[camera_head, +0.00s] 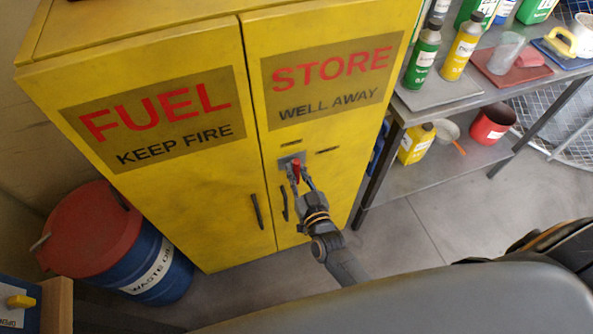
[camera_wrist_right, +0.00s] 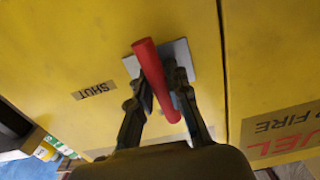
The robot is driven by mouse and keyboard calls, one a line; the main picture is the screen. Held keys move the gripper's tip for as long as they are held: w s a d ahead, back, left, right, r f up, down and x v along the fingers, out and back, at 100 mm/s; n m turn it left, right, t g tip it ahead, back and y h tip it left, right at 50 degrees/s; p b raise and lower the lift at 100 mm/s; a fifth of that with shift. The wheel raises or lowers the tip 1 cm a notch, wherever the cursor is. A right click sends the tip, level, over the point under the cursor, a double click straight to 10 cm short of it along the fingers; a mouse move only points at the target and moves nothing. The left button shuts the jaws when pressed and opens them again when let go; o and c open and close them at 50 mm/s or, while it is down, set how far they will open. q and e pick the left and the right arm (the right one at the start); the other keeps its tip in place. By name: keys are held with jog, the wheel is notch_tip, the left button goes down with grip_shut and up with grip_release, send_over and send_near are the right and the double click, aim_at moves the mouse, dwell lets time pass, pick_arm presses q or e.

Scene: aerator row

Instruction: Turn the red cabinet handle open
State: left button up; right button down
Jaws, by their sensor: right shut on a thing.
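The red cabinet handle (camera_head: 296,169) is a short bar on a grey plate (camera_wrist_right: 185,57) on the right door of the yellow cabinet (camera_head: 150,62). In the head view it looks near upright. In the wrist view the red handle (camera_wrist_right: 155,75) runs steeply between the fingers, and a SHUT label (camera_wrist_right: 95,90) is on the door to its left. My right gripper (camera_head: 299,178) is shut on the handle, with one finger on each side in the wrist view (camera_wrist_right: 163,90). Both cabinet doors look closed. My left gripper is not in view.
Two black door pulls (camera_head: 257,211) are below the handle. A blue drum with a red lid (camera_head: 90,230) stands left of the cabinet. A shelf bench (camera_head: 440,97) with several bottles and a red pot (camera_head: 490,124) stands at right. Some grey floor is clear.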

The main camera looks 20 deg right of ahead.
jog(key=m, duration=0.6)
jog(key=shift+d+r+m+b, duration=0.1)
jog(key=shift+r+m+b, duration=0.1)
jog(key=shift+m+b, duration=0.15)
jog(key=c, duration=1.7)
grip_release()
jog(key=m+b, duration=0.1)
jog(key=m, duration=0.2)
jog(key=shift+f+m, duration=0.15)
jog(key=shift+m, duration=0.2)
jog(key=shift+o, duration=0.4)
jog(key=shift+m, duration=0.3)
jog(key=shift+o, duration=0.4)
jog(key=shift+a+f, duration=0.1)
jog(key=shift+a, duration=0.1)
jog(key=o, duration=1.1)
